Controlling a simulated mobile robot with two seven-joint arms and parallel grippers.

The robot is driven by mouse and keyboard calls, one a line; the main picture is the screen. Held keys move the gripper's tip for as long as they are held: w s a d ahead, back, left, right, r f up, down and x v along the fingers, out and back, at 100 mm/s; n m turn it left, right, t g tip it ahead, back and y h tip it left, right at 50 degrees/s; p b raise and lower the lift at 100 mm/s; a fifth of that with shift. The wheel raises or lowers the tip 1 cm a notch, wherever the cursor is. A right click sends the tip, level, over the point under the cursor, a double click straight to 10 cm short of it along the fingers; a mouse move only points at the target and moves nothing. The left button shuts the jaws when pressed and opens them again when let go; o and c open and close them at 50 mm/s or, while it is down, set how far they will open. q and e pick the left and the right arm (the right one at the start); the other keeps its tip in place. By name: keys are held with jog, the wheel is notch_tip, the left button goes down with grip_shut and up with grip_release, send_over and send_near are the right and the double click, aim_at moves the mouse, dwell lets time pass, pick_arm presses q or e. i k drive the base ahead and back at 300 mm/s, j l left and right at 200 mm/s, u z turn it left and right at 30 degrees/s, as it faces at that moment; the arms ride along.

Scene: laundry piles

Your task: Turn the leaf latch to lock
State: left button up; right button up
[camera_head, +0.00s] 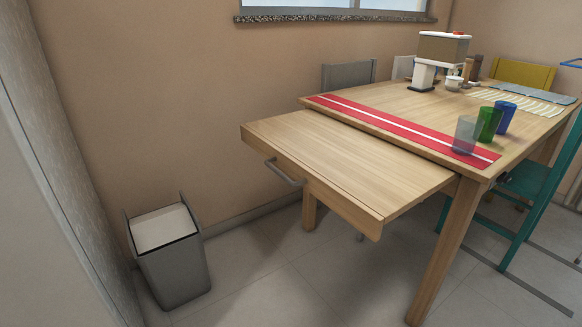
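A wooden table (422,103) stands at the right, with a wooden leaf (350,165) extending from its near left side. The leaf sits slightly below the tabletop and has a grey bar handle (283,172) on its front left edge. A small dark fitting (503,179) shows under the table edge near the right front corner. I cannot tell whether this is the leaf latch or how it is turned. Neither of my grippers is in view.
A red runner (358,109), a clear glass (464,134), a green glass (487,123) and a blue glass (505,117) are on the table. A grey bin (173,268) stands by the wall. A teal chair (533,187) is at right. Floor before the leaf is clear.

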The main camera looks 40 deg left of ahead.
aim_at(504, 177)
jog(key=i+l+u, duration=0.25)
jog(key=i+l, duration=0.4)
jog(key=i, duration=0.2)
jog(key=i+l+u, duration=0.25)
jog(key=i+l, duration=0.5)
jog(key=l, duration=0.1)
